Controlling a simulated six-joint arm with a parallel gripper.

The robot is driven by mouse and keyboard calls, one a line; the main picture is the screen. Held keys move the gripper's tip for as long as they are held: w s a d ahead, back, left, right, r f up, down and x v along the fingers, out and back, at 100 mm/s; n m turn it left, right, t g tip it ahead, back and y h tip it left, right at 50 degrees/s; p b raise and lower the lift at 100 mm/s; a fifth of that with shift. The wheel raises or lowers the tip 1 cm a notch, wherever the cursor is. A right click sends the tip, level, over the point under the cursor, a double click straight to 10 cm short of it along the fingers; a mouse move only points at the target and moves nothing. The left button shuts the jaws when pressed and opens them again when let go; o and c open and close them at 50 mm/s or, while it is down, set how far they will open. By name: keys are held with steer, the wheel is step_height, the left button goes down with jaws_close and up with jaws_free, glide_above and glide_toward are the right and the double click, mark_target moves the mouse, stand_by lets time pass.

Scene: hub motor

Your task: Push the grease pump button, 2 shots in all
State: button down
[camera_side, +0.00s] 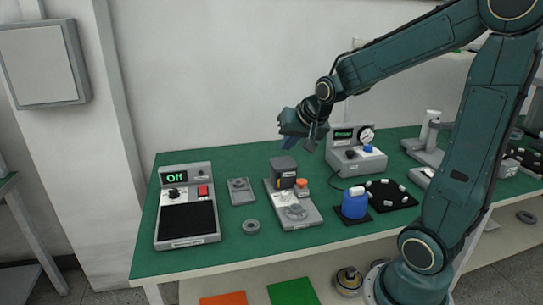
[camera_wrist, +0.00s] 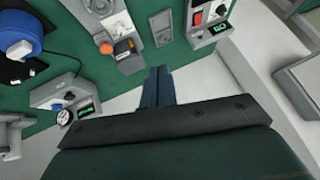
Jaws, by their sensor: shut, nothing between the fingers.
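The grease pump is a grey base plate (camera_side: 296,215) with a dark block (camera_side: 284,168) at its back, an orange button (camera_side: 301,183) beside the block and a round grey seat in front. In the wrist view the orange button (camera_wrist: 106,48) is at upper left, next to the dark block (camera_wrist: 124,50). My gripper (camera_side: 288,143) is shut and empty, in the air above and behind the pump, apart from it. Its blue fingers (camera_wrist: 159,84) show together in the wrist view, pointing past the table's back edge. Nothing touches the button.
Left on the green table (camera_side: 225,228) is a box with an "Off" display (camera_side: 175,178) and black plate. A grey tray (camera_side: 240,190) and grey ring (camera_side: 250,227) lie between. Right are a gauge box (camera_side: 355,155), blue container (camera_side: 355,204) and black mat (camera_side: 390,195) with small white parts.

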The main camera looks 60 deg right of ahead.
steer(key=w+d+f+m+h, duration=0.25)
steer(key=d+f+m, duration=0.2)
steer(key=d, duration=0.45)
steer(key=m, duration=0.3)
glide_above(303, 183)
steer(key=shift+h, duration=0.25)
steer(key=shift+f, duration=2.85)
steer(key=shift+f, duration=0.15)
steer(key=shift+f, duration=4.25)
